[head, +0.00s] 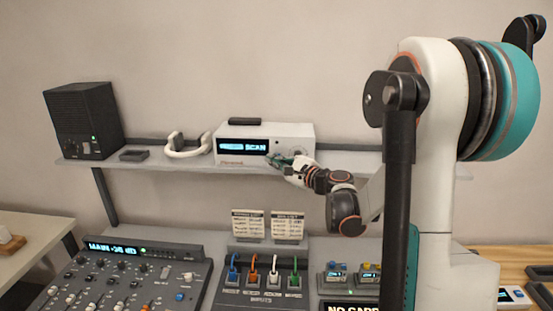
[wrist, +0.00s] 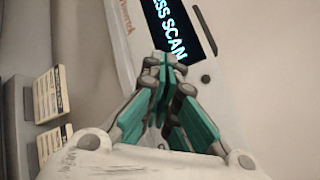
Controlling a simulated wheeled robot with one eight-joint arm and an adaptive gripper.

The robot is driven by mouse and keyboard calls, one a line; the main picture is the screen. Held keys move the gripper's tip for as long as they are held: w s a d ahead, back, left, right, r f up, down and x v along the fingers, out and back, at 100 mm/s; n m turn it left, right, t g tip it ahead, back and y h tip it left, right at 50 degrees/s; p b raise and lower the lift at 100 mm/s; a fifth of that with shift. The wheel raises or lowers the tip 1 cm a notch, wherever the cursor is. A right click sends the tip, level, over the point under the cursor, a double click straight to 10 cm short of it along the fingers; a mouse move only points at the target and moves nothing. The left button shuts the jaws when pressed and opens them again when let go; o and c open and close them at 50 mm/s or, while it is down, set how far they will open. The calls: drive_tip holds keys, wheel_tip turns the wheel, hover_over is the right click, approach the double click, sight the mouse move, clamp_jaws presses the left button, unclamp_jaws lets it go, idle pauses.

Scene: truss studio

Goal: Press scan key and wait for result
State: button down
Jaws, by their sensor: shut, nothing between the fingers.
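The white scanner box (head: 290,130) stands on the shelf, with a lit display (head: 242,146) on its front. The word "SCAN" is readable there, and the wrist view shows "ESS SCAN" on the display (wrist: 176,26). My gripper (head: 275,160) is shut and empty at the front of the box, just right of the display's lower edge. In the wrist view my gripper (wrist: 160,62) has its fingertips together against or very near the front panel. Contact cannot be told. A round dark button (wrist: 187,89) shows beside the fingers. Any key behind the fingertips is hidden.
On the shelf (head: 100,168) are a black speaker (head: 84,120), a small dark tray (head: 133,155) and white headphones (head: 188,148). Below stand a mixer (head: 130,275), an input panel with coloured cables (head: 262,285) and two cards (head: 248,223).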

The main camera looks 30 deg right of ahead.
drive_tip(key=shift+w, duration=0.1)
idle(0.7)
drive_tip(key=shift+w+d, duration=0.25)
drive_tip(key=shift+w+d, duration=0.2)
drive_tip(key=shift+w, duration=0.1)
idle(0.7)
drive_tip(key=shift+s+a, duration=0.1)
idle(0.4)
drive_tip(key=shift+s+a+b, duration=0.35)
drive_tip(key=shift+s, duration=0.2)
drive_tip(key=s+a, duration=0.1)
drive_tip(key=s, duration=0.1)
drive_tip(key=s+a, duration=0.1)
drive_tip(key=s, duration=0.1)
drive_tip(key=shift+a, duration=0.4)
drive_tip(key=shift+s, duration=0.1)
idle(0.6)
